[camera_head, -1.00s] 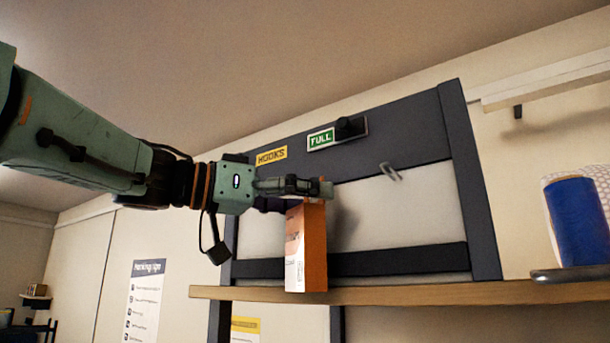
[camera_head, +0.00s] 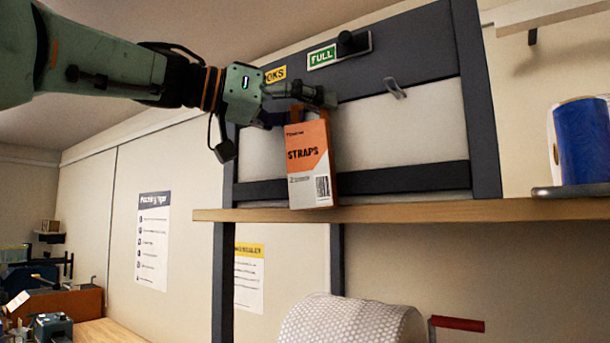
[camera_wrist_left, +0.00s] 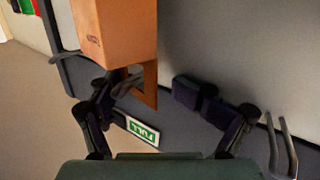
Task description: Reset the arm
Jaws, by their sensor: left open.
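My left gripper (camera_head: 308,97) is in front of the dark-framed board, at the top of an orange and white carton marked STRAPS (camera_head: 310,165). The carton is upright, its printed face towards me and its bottom near the shelf's front edge. In the left wrist view my open left gripper (camera_wrist_left: 160,100) has its fingers spread, and the orange carton (camera_wrist_left: 115,30) is by the left-hand finger. A thin grey bar (camera_wrist_left: 68,58), like a hook, shows beside the carton. My right gripper is not in view.
The board carries a yellow HOOKS label, a green FULL sign (camera_head: 322,56) and a bare hook (camera_head: 395,88) right of the carton. A wooden shelf (camera_head: 420,211) runs below. A blue roll (camera_head: 580,140) stands at right; a bubble-wrap roll (camera_head: 350,320) is below.

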